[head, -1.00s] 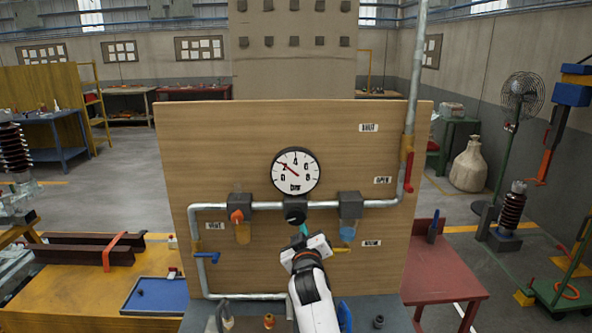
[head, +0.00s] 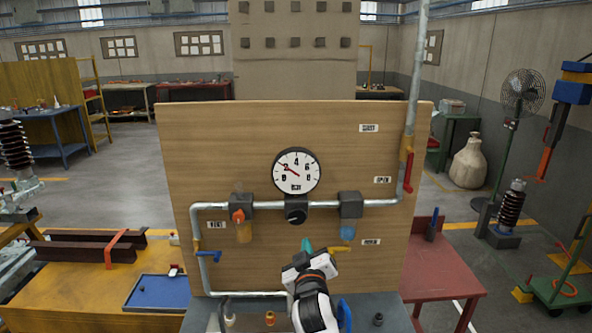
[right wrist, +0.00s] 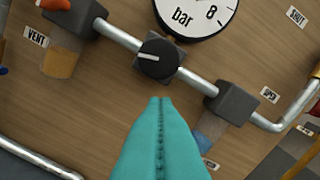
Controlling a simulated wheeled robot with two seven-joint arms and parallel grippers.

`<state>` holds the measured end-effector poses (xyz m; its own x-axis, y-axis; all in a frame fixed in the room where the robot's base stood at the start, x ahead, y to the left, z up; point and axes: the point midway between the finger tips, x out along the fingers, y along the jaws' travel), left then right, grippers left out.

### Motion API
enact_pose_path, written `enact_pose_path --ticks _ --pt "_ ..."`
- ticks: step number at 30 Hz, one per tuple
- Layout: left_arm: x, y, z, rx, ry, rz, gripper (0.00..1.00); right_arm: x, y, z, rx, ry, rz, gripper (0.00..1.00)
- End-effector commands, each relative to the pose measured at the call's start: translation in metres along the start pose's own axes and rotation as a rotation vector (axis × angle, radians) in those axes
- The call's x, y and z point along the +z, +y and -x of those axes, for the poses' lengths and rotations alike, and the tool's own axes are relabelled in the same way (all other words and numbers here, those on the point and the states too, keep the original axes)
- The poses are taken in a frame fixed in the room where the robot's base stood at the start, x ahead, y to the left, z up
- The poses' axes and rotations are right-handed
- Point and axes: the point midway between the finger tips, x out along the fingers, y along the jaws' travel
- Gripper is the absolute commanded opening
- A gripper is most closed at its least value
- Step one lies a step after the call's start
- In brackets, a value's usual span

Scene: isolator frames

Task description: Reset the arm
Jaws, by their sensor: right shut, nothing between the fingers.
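My right gripper (head: 306,246) is in front of the wooden panel (head: 215,150), below the black knob (head: 296,215) and apart from it. In the right wrist view its teal fingers (right wrist: 158,104) are closed together with nothing between them, pointing toward the knob (right wrist: 158,58). My left gripper is not in view. The pressure gauge (head: 297,170) above the knob has its red needle near 2.
Small items stand on the grey bench below. A red table (head: 440,275) is at right.

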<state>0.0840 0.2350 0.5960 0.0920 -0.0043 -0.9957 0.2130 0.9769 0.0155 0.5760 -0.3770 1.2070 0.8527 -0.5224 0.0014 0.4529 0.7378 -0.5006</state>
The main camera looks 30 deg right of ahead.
Motion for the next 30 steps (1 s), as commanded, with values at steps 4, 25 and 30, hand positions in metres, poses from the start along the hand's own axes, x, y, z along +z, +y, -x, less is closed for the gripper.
enact_pose_path --ticks 4,25,30 --pt "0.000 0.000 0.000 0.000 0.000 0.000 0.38 0.000 0.000 0.000 0.000 0.000 0.000 0.00" --pt "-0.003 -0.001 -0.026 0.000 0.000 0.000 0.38 -0.126 0.136 0.019 0.284 0.140 0.024 0.00" --pt "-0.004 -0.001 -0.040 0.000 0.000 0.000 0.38 -0.223 0.213 0.061 0.464 0.267 0.032 0.00"
